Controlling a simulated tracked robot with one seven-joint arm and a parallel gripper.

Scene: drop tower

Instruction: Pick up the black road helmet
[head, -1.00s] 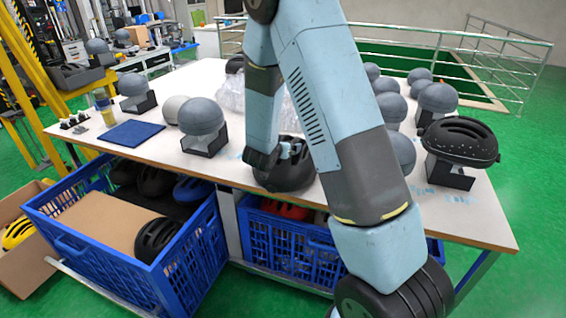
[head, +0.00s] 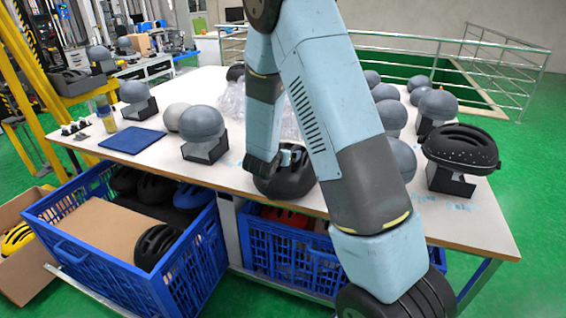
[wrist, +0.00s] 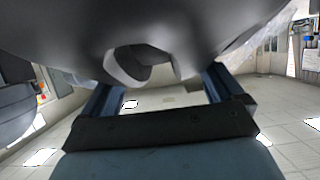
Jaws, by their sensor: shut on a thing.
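A black helmet (head: 290,182) is at the front middle of the white table (head: 330,206), partly hidden behind my arm. My gripper (head: 280,160) is at its upper left side and shut on it. I cannot tell whether the helmet touches the table. In the wrist view the helmet's dark shell (wrist: 220,28) fills the top, with vent openings near the middle. The two fingers of my gripper (wrist: 160,82) reach up to it from left and right. Another black helmet (head: 461,147), with small pale dots, sits on a stand at the table's right end.
Grey head forms (head: 202,124) stand left of the held helmet, and several more (head: 437,106) stand at right. A blue mat (head: 132,140) lies at left. Blue crates (head: 178,275) with helmets stand below the front edge. A clear plastic bag (head: 231,100) lies behind my arm.

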